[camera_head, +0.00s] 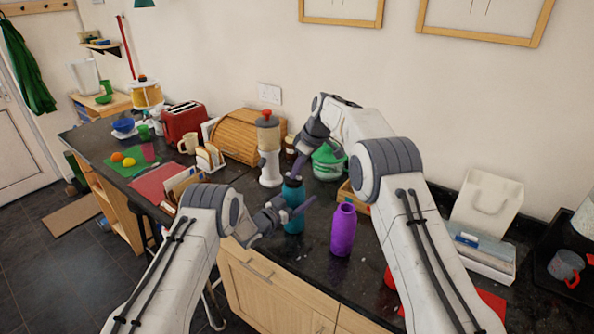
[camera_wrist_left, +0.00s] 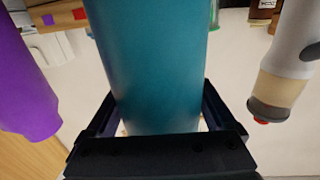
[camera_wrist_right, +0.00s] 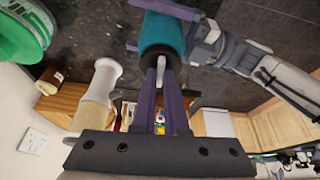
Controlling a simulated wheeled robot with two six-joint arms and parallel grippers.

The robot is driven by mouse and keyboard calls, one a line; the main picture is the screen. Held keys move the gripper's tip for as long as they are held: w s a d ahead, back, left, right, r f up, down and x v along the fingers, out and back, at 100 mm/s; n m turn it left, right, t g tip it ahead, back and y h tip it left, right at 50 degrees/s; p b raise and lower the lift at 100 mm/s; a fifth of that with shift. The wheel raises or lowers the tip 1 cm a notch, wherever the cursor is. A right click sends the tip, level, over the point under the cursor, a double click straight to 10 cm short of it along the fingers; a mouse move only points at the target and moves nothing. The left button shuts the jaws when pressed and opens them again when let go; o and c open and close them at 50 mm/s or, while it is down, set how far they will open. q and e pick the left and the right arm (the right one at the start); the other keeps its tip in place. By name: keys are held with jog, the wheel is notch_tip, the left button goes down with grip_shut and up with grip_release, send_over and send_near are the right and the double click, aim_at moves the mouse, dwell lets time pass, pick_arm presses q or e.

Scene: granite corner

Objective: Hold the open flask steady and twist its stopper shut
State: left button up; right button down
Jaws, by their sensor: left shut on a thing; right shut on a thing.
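The teal flask (camera_head: 293,222) stands upright on the dark counter, and its body fills the middle of the left wrist view (camera_wrist_left: 155,70). My left gripper (camera_head: 291,211) is shut around the flask's body from the side. The dark stopper (camera_head: 293,180) sits at the flask's top; its light grip shows between the fingers in the right wrist view (camera_wrist_right: 162,68). My right gripper (camera_head: 296,172) is above the flask, pointing down, shut on the stopper. Whether the stopper is fully seated cannot be told.
A purple flask (camera_head: 343,230) stands close to the right of the teal one. The counter's front edge is near. Bare counter lies in front of the flasks.

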pick_arm(q)
jog(key=shift+a, duration=0.1)
pick_arm(e)
jog(key=c, duration=0.9)
grip_release()
jog(key=shift+c, duration=0.2)
jog(key=v, duration=1.2)
jog(key=shift+s+a, duration=0.1)
pick_arm(q)
jog(key=o, duration=1.5)
